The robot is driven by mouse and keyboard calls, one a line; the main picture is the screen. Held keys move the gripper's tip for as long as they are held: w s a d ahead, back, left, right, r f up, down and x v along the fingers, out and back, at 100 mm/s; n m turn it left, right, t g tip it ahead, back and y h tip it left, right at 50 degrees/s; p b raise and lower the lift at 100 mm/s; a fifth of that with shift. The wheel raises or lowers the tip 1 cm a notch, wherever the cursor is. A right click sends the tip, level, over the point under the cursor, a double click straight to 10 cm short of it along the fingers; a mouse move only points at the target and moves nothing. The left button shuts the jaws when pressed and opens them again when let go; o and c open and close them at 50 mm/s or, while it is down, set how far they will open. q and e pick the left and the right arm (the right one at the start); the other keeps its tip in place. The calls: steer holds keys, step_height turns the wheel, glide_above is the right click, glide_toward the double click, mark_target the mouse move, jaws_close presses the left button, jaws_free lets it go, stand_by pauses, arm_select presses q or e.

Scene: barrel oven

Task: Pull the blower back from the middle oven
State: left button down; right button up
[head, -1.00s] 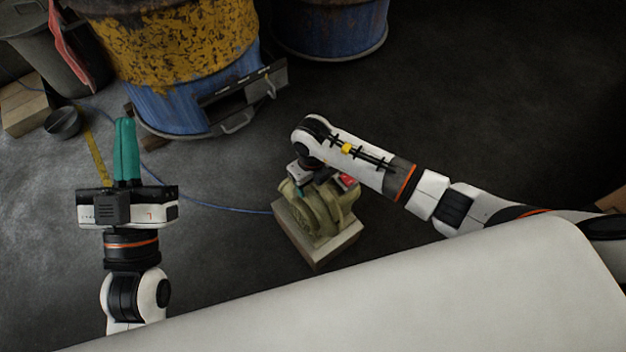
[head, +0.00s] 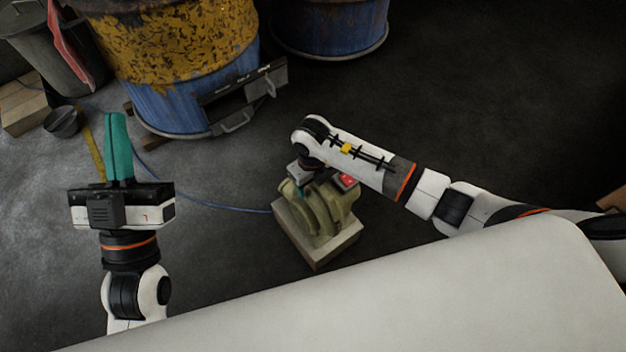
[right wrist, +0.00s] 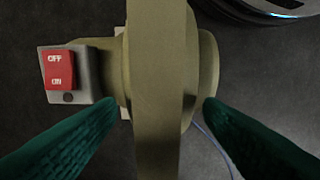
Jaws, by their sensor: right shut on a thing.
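The olive-green blower (head: 318,208) stands on a pale block base (head: 318,250) on the floor, in the middle of the head view. It sits apart from the yellow and blue barrel oven (head: 175,55), in front and to its right. My right gripper (right wrist: 160,110) is shut on the blower, its green fingers on either side of the olive band in the right wrist view. A red OFF/ON switch (right wrist: 60,70) is on the blower's side. My left gripper (head: 118,145) points away from me over the floor, left of the blower; its green fingers look close together.
A second blue barrel (head: 330,25) stands behind. A metal door tray (head: 245,95) with handles juts from the first barrel. A blue cord (head: 205,207) runs across the floor to the blower. A bin (head: 40,55) and wooden block (head: 22,108) are at left. A pale surface (head: 400,290) fills the front.

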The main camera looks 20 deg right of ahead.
arm_select(q)
steer(key=shift+s+r+t, duration=0.45)
steer(key=shift+s+t, duration=0.05)
arm_select(e)
steer(key=shift+w+r, duration=0.15)
steer(key=shift+w, duration=0.1)
